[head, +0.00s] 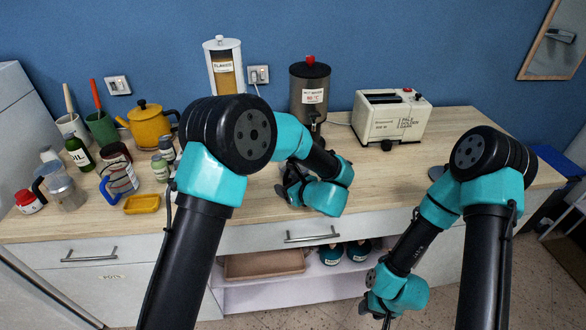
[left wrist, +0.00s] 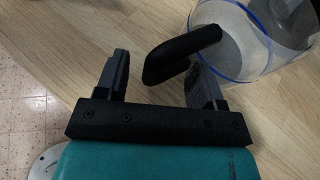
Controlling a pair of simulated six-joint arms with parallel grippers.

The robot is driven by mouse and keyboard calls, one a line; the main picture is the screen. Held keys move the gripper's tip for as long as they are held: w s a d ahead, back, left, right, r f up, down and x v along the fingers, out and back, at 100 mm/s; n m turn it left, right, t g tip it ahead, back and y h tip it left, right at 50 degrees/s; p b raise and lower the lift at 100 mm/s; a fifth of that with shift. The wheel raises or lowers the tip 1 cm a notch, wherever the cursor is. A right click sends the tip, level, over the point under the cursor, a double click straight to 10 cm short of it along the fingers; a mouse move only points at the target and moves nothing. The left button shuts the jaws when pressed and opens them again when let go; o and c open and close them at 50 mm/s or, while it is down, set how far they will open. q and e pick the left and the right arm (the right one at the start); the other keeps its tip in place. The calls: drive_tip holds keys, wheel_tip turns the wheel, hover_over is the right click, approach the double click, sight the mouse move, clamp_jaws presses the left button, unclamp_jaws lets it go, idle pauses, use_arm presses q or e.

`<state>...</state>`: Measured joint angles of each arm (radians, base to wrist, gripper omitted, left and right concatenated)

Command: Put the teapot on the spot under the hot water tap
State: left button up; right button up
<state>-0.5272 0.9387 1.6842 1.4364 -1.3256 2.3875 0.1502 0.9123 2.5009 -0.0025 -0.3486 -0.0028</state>
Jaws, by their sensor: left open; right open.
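A yellow teapot (head: 148,124) with a lid and spout stands at the back left of the counter. A steel hot water dispenser (head: 309,84) with a red knob stands at the back wall; its tap (head: 315,117) faces front, and the spot under it is largely hidden by my left arm. My left gripper (head: 290,188) is open over the counter. In the left wrist view, a clear vessel (left wrist: 265,45) with a blue rim has its black handle (left wrist: 182,54) near the open fingers (left wrist: 160,85). I cannot tell if they touch. My right gripper (head: 377,310) is open, low before the counter.
Mugs, bottles, a glass pot (head: 64,188) and a yellow dish (head: 142,204) crowd the left counter. A flakes dispenser (head: 224,68) and a cream toaster (head: 391,117) stand at the back. A grey disc (head: 438,172) lies right. Counter between toaster and front edge is mostly clear.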

use_arm(q)
drive_tip(key=shift+c, duration=0.2)
clamp_jaws()
idle(0.4)
